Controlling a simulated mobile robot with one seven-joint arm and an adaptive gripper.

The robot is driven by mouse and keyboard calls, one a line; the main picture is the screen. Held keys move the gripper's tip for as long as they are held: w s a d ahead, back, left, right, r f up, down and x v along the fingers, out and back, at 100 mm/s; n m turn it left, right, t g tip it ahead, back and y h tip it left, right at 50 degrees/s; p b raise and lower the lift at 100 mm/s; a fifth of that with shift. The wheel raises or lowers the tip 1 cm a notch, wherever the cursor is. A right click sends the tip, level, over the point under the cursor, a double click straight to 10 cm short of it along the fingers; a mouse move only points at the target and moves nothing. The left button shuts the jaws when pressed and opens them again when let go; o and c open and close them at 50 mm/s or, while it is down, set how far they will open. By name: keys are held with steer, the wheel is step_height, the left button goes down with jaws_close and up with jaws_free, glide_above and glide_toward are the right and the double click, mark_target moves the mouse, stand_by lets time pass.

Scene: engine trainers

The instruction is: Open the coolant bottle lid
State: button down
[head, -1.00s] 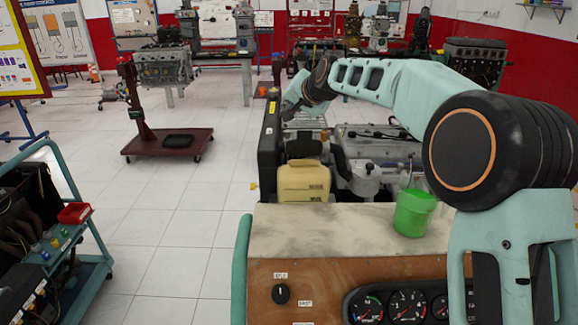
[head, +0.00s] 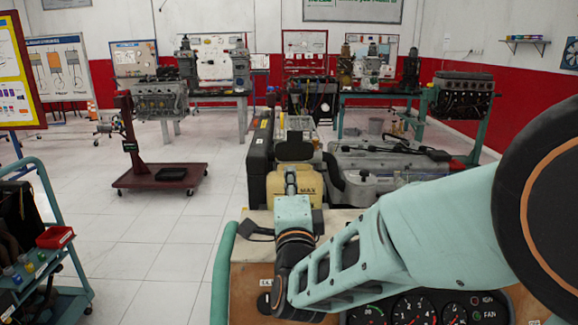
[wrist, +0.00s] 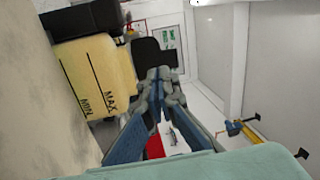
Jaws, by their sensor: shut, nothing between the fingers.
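The coolant bottle (head: 313,190) is a pale yellow tank behind the control panel, partly hidden by my gripper. It also shows in the wrist view (wrist: 95,75), turned sideways with its MIN and MAX marks visible. Its black lid (head: 295,148) sits above the bottle and looks tilted up, though I cannot be sure how far. A black shape that looks like the lid (wrist: 150,52) shows past my fingers in the wrist view. My gripper (head: 291,180) is in front of the bottle, below the lid. Its fingers (wrist: 160,76) are together with nothing between them.
A black case (head: 260,160) stands just left of the bottle. A grey engine block (head: 385,165) is to its right. The wooden control panel (head: 245,275) with gauges lies below my arm. Floor (head: 150,235) on the left is clear up to a tool cart (head: 55,237).

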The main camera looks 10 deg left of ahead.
mark_target(291, 144)
steer(key=shift+m, duration=0.7)
steer(key=x, duration=0.3)
steer(key=p+x, duration=0.1)
steer(key=x, duration=0.3)
steer(key=p+x, duration=0.1)
steer(key=x, duration=0.3)
steer(key=shift+w+d+f, duration=0.2)
steer(key=shift+d+f, duration=0.15)
steer(key=shift+r, duration=0.1)
steer(key=shift+r+p, duration=0.15)
steer(key=shift+p, duration=0.35)
steer(key=shift+w+a+p, duration=0.1)
steer(key=shift+w+p, duration=0.05)
steer(key=shift+p, duration=0.2)
